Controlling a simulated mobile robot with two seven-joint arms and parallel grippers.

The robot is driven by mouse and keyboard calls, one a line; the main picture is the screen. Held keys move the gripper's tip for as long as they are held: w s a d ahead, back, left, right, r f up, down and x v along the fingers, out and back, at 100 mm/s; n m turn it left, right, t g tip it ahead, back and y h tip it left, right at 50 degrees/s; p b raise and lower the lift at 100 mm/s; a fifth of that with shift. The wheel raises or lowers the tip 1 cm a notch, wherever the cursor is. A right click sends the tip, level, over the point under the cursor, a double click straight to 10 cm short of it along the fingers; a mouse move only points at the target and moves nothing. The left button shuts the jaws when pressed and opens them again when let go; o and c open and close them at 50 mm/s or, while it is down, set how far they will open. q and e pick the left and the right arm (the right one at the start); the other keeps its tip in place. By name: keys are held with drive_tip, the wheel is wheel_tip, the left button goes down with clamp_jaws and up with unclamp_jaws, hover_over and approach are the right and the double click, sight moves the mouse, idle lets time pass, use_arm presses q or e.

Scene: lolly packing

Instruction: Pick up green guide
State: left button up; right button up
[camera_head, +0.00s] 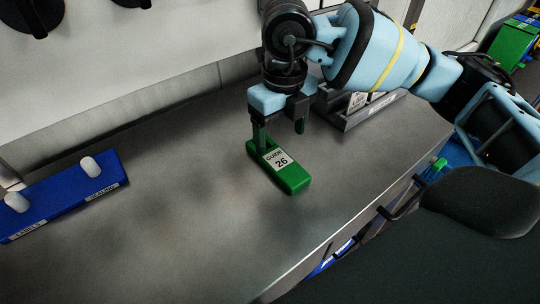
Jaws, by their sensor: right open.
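The green guide (291,180) lies flat on the grey metal table in the middle of the camera_head view. It carries a white label reading "GUIDE 26". My right gripper (280,128) is above the far end of the guide, pointing down. Its fingers are apart, with the left finger low by the far left end of the guide. I cannot tell whether that finger touches the guide. My left gripper is not in view.
A blue tray (62,204) with two white knobs stands at the left of the table (180,235). A grey labelled holder (372,108) stands behind my right gripper. The table's front edge runs along the lower right. The table's middle left is clear.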

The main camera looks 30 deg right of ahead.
sight(279, 159)
drive_tip(key=shift+d+r, duration=0.15)
drive_tip(key=shift+d, duration=0.1)
drive_tip(key=shift+f, duration=0.9)
drive_tip(key=shift+w+a+f, duration=0.15)
drive_tip(key=shift+f, duration=1.35)
drive_tip(key=shift+w+a+f, duration=0.1)
drive_tip(key=shift+f, duration=1.4)
drive_tip(key=c, duration=1.2)
